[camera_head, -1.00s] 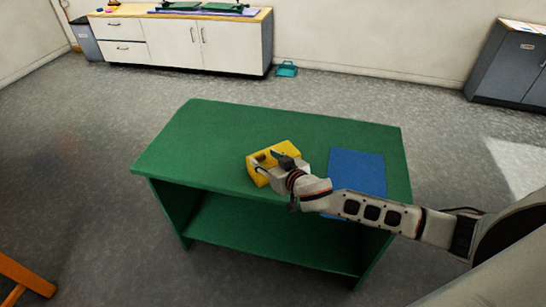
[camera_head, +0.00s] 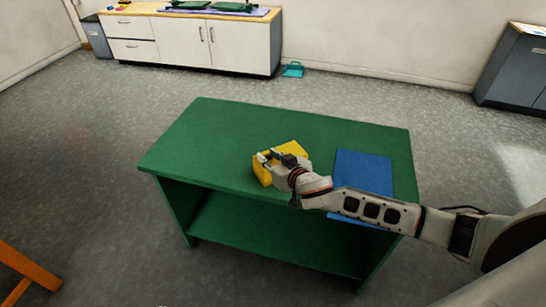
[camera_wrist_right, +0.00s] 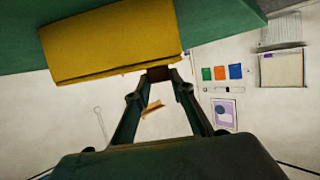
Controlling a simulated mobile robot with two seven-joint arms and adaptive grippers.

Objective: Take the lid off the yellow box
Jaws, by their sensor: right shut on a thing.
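The yellow box (camera_head: 263,175) stands on the green table near its front edge, partly hidden by my right gripper (camera_head: 274,158). In the right wrist view the yellow surface (camera_wrist_right: 110,45) fills the upper left. There my right gripper (camera_wrist_right: 160,76) has its fingertips close together on a small dark brown part at the yellow edge, which looks like the lid's handle. The lid looks still at the box; I cannot tell whether there is a gap between them. My left gripper is not in view.
The green table (camera_head: 230,125) has free room left of and behind the box. A flat blue sheet (camera_head: 365,170) lies on its right side, partly under my arm. A white cabinet (camera_head: 240,45) stands against the back wall, and an orange piece of furniture (camera_head: 25,268) is at lower left.

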